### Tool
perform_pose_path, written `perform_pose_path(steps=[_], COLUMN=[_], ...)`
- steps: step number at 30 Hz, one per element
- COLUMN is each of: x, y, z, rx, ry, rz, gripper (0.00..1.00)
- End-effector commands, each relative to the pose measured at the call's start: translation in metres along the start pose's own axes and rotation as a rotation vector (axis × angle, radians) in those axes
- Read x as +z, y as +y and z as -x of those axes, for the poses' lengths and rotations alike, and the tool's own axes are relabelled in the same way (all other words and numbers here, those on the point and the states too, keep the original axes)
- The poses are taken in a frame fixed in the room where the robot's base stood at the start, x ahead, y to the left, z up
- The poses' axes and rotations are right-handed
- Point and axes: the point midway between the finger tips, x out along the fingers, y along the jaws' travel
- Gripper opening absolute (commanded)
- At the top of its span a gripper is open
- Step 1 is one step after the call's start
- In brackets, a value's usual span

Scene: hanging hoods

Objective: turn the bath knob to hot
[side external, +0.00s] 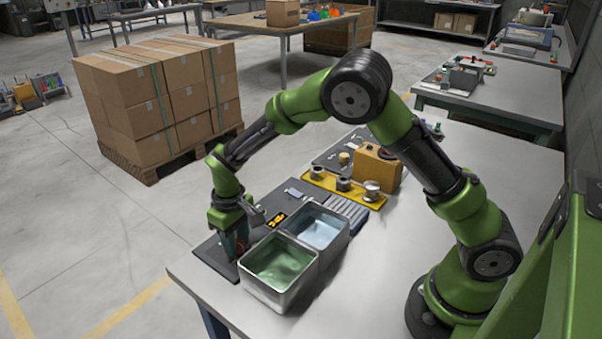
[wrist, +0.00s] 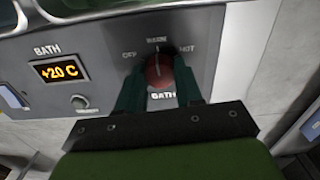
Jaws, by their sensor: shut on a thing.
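The bath knob (wrist: 159,72) is red and round, on a grey panel (wrist: 105,40) in the wrist view. OFF is printed at its left, a label that looks like WARM above it, and HOT at its right. A pale line on the knob points roughly up, toward the upper label. My gripper (wrist: 157,78) is shut on the knob, with one dark green finger on each side. In the side view my gripper (side external: 231,240) is down at the panel beside the green bath (side external: 262,287), and the knob is hidden. The BATH display (wrist: 61,72) reads +20 C.
The bath with pale blue liquid (side external: 335,253) stands right behind the green one. A yellow tray (side external: 328,187) with small round containers and a brown box (side external: 375,167) stand farther back. The table (side external: 420,270) is clear in front of my base.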

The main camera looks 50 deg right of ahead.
Motion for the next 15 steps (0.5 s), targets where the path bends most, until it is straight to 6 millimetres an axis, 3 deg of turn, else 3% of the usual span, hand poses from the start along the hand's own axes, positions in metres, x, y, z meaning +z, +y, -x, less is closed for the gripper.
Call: perform_pose_path(steps=[15], x=[-0.0001], y=[-0.0003], z=[0.0001], rx=[0.000], ry=[0.000], rz=[-0.491], gripper=[0.05])
